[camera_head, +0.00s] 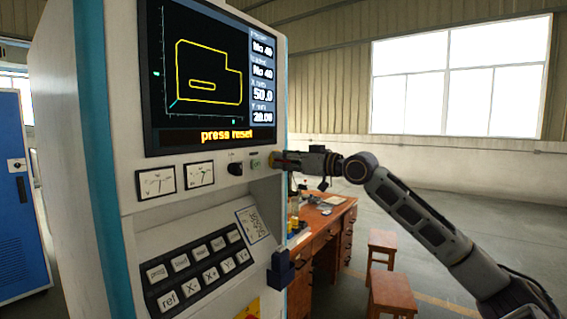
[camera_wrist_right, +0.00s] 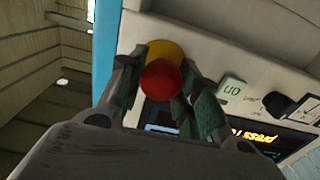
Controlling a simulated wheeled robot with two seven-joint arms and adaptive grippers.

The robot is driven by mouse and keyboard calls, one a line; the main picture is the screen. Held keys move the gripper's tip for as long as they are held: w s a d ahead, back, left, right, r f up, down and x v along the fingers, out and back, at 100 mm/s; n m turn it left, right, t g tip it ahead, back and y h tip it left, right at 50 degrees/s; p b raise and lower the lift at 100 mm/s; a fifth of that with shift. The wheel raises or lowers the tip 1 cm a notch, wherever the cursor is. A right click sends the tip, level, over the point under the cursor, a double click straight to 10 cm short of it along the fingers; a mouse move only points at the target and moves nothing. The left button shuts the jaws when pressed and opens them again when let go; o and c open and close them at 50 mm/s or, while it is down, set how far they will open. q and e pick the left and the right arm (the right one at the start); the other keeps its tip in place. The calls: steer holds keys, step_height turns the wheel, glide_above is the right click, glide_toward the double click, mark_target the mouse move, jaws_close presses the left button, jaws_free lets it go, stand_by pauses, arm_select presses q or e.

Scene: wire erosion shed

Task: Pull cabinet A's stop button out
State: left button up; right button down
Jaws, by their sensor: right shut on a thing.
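The white cabinet (camera_head: 118,170) stands at the left in the head view, its screen (camera_head: 195,75) reading "press reset". The stop button, a red cap (camera_wrist_right: 160,80) on a yellow collar (camera_wrist_right: 166,52), shows in the right wrist view between my fingers. My right gripper (camera_head: 281,161) reaches the right edge of the cabinet's panel in the head view and hides the button there. In the wrist view my right gripper (camera_wrist_right: 165,92) is shut on the red cap, one finger on each side. My left gripper is in neither view.
A green "on" button (camera_wrist_right: 232,88) and a black rotary switch (camera_wrist_right: 284,104) sit beside the stop button. A key panel (camera_head: 200,268) lies below. A wooden desk (camera_head: 325,222) and stools (camera_head: 392,290) stand behind; a blue cabinet (camera_head: 15,220) is far left. Floor at right is mostly clear.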

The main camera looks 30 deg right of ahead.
mark_target(288, 160)
steer(key=c, duration=1.3)
jaws_free()
steer(key=shift+f, duration=0.1)
steer(key=shift+c, duration=0.2)
steer(key=o, duration=0.3)
steer(key=shift+s+d, duration=0.15)
steer(key=shift+s, duration=0.1)
steer(key=shift+o, duration=0.2)
steer(key=shift+w, duration=0.1)
steer(key=shift+s, duration=0.2)
steer(key=shift+v, duration=1.1)
steer(key=shift+v, duration=1.05)
